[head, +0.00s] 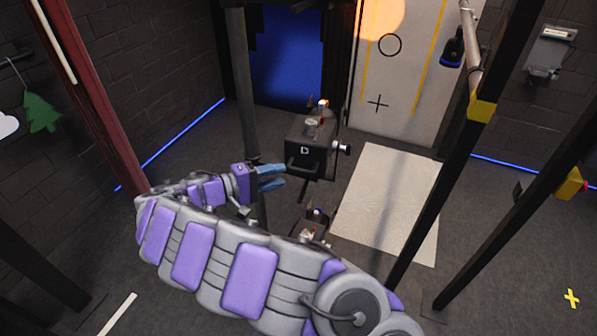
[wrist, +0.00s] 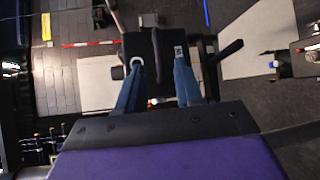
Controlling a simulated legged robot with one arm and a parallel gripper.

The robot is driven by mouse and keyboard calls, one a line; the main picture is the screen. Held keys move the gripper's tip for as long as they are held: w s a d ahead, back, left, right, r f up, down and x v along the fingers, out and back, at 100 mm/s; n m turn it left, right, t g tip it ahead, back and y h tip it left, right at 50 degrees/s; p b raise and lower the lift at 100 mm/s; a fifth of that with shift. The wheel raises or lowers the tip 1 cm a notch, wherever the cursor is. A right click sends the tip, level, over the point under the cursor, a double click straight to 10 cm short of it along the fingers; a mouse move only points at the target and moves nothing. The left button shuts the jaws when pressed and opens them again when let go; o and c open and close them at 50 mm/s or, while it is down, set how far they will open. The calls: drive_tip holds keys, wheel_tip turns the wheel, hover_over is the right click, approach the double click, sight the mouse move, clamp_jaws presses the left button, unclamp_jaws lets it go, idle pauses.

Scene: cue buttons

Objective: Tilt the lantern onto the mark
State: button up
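The lantern (head: 308,140) is a black box with a front bar and a side knob, standing past my gripper. It also shows in the wrist view (wrist: 155,48), ahead of my fingers. My gripper (head: 272,177) has blue fingers, just left of the lantern's front bar; in the wrist view its fingers (wrist: 158,62) are apart with no object clearly held. Whether they touch the lantern is unclear. A white panel (head: 420,70) carries a black circle (head: 389,45) and a black cross (head: 378,103). An orange light spot (head: 380,16) lies above the circle, partly cut off by the frame's top.
A second dark fixture (head: 313,228) sits below the lantern, partly behind my arm. Dark posts (head: 440,160) stand at the right and another post (head: 242,90) is at the left of the lantern. A pale mat (head: 390,200) lies on the floor to the right.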

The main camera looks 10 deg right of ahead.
sight(300, 170)
drive_tip(key=x, duration=0.7)
drive_tip(key=shift+d+b, duration=0.2)
drive_tip(key=shift+b, duration=0.15)
clamp_jaws()
